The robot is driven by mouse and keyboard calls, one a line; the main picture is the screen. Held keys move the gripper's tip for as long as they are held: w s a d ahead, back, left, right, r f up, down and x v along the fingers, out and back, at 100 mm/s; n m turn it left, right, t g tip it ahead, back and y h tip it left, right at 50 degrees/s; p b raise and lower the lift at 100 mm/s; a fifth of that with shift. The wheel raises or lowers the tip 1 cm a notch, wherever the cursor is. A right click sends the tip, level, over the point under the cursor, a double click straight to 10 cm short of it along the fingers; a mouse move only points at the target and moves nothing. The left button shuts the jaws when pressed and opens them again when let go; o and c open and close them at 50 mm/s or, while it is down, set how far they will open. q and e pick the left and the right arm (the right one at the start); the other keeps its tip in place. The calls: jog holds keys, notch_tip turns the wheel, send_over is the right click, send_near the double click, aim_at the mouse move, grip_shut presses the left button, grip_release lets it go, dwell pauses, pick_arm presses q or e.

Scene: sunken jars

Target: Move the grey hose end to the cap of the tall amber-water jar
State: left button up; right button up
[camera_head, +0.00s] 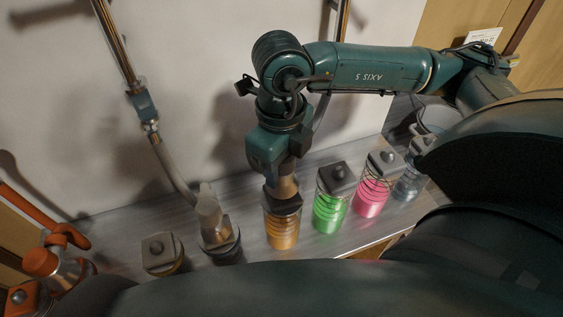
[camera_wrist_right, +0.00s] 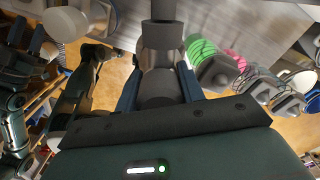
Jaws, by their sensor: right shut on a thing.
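My right gripper (camera_head: 284,178) is shut on a tapered piece, which looks like the grey hose end (camera_wrist_right: 158,62). It is straight above the tall amber-water jar (camera_head: 282,232). In the wrist view, the cap (camera_wrist_right: 160,37) shows just beyond the fingertips. The hose behind the held piece is hidden by my arm. My left gripper (camera_wrist_right: 26,38) is seen only in the wrist view, at upper left, with its fingers apart and empty.
A pale hose end (camera_head: 209,208) stands on the jar to the left, its hose (camera_head: 170,165) hanging from a wall pipe. Green (camera_head: 330,212) and pink (camera_head: 371,197) jars stand close on the right.

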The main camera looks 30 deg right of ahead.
pick_arm(q)
jog(key=shift+f, duration=0.3)
jog(key=shift+f, duration=0.15)
pick_arm(e)
jog(key=shift+f, duration=0.2)
jog(key=shift+f+b, duration=0.2)
jog(key=shift+b, duration=0.2)
jog(key=shift+f+b, duration=0.65)
jog(key=shift+b, duration=0.1)
pick_arm(q)
jog(key=shift+f, duration=0.55)
pick_arm(e)
jog(key=o, duration=1.2)
jog(key=shift+c, duration=0.2)
jog(key=shift+o, duration=0.4)
